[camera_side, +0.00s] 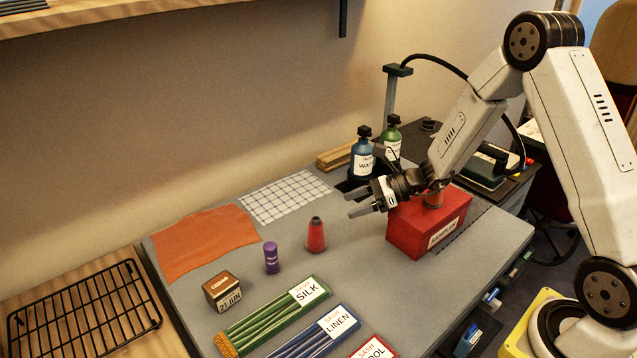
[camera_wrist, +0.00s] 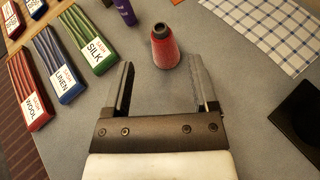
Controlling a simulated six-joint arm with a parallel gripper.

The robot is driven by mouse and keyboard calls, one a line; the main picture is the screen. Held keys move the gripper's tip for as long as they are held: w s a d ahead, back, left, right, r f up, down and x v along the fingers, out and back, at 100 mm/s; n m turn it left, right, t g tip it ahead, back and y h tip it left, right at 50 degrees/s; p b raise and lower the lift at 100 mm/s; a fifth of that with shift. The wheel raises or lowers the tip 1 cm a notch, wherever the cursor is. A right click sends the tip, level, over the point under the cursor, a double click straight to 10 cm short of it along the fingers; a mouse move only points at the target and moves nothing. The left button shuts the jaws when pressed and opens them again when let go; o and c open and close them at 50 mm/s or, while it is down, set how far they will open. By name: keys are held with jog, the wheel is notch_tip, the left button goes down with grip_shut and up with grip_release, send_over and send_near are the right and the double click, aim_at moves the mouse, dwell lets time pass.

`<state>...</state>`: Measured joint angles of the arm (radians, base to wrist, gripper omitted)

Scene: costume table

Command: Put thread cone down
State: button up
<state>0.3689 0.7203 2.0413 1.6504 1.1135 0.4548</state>
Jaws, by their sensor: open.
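A red thread cone (camera_side: 316,235) with a dark tip stands upright on the grey table mat, near the middle of the side view. It also shows in the wrist view (camera_wrist: 165,52), just beyond the fingertips and between their lines. My gripper (camera_side: 354,204) is open and empty, to the right of the cone and apart from it. Its two fingers (camera_wrist: 160,75) point toward the cone in the wrist view.
A red box labelled as samples (camera_side: 422,226) stands right of the cone. A purple tube (camera_side: 271,258) stands to its left. Bottles (camera_side: 362,157) stand behind. Sash packs of silk (camera_side: 270,315) and linen (camera_side: 318,335) lie in front. Bare mat surrounds the cone.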

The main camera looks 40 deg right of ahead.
jog(key=shift+s+d+r, duration=0.1)
jog(key=shift+s+d, duration=0.05)
dwell(0.6)
jog(key=s+a+n+g+h, duration=0.35)
jog(key=s+n+g, duration=0.25)
jog(key=s+n, duration=0.35)
jog(key=s+d+r+n+h, duration=0.2)
jog(key=s+n+h, duration=0.5)
jog(key=n, duration=0.9)
jog(key=shift+s+d+r+t, duration=0.2)
jog(key=shift+d+r+t, duration=0.1)
jog(key=shift+r+t, duration=0.15)
